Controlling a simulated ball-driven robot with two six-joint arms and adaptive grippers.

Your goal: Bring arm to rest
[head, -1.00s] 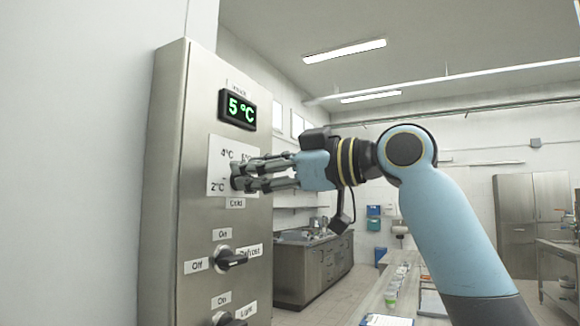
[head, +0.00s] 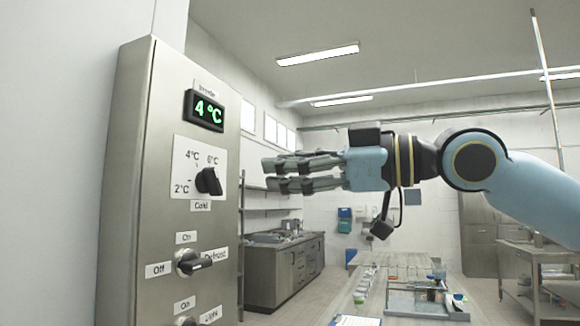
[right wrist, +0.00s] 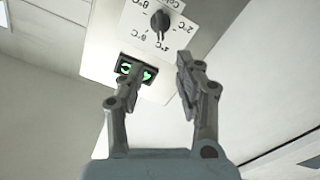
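My right gripper (head: 268,174) is off the control panel (head: 130,180), in the air to the right of the cold knob (head: 208,181). Its fingers are apart with nothing between them. In the right wrist view, the gripper (right wrist: 158,70) shows an empty gap, with the panel beyond it. The black knob stands on a white temperature plate, and the green display (head: 204,111) above it reads 4 °C. My right arm (head: 535,190) comes in from the right, bent at a joint. My left gripper is not in view.
The defrost switch (head: 194,262) and a partly cut-off light switch sit lower on the panel. A table with cups and a rack (head: 428,298) stands below the right arm. Metal cabinets (head: 285,270) stand behind. Open air surrounds the gripper.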

